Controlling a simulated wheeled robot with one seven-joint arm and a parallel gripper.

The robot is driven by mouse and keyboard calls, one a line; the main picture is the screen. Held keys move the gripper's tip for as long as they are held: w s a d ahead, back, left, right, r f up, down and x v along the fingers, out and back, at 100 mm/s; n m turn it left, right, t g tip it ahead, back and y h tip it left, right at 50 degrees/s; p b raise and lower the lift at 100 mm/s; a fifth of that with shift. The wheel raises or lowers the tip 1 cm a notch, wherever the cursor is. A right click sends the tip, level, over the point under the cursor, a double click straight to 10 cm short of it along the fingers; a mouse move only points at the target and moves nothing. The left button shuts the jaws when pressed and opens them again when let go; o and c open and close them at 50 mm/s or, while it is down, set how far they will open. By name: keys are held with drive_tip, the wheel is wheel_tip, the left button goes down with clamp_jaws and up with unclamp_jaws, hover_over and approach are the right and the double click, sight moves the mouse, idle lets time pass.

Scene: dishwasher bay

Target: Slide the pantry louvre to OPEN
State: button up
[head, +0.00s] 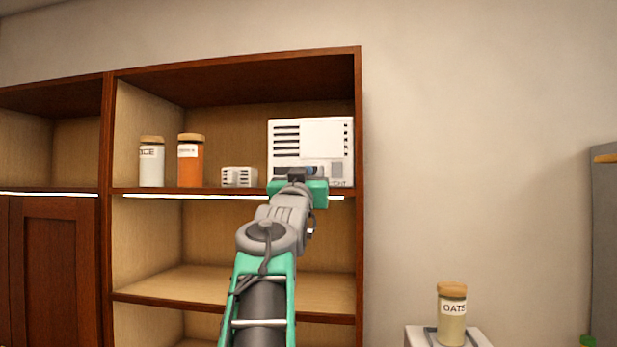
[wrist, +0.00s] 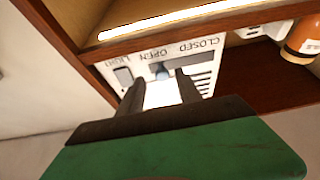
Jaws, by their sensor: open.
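The white louvre panel (head: 338,140) stands on the shelf at the right end of the cabinet bay, with dark slots on its face. In the wrist view the panel (wrist: 205,66) appears upside down, with CLOSED, OPEN and LIGHT lettering. Its small blue-grey slider knob (wrist: 161,73) sits in a dark track near the OPEN lettering; I cannot tell if it is at the track's end. My gripper (wrist: 159,84) is open, its two fingers apart on either side of the knob; contact is unclear. In the head view my gripper (head: 297,174) covers the panel's lower part.
A white jar (head: 151,165), an orange jar (head: 190,165) and a small white slotted box (head: 238,177) stand left on the same shelf. The cabinet's right side wall (head: 358,110) is close beside the panel. An OATS jar (head: 452,318) stands lower right.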

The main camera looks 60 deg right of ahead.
drive_tip(key=b+v, duration=0.2)
drive_tip(key=v, duration=0.4)
drive_tip(key=shift+a+b, duration=0.35)
drive_tip(key=shift+b, duration=0.05)
drive_tip(key=shift+s+f, duration=0.1)
drive_tip(key=shift+s, duration=0.05)
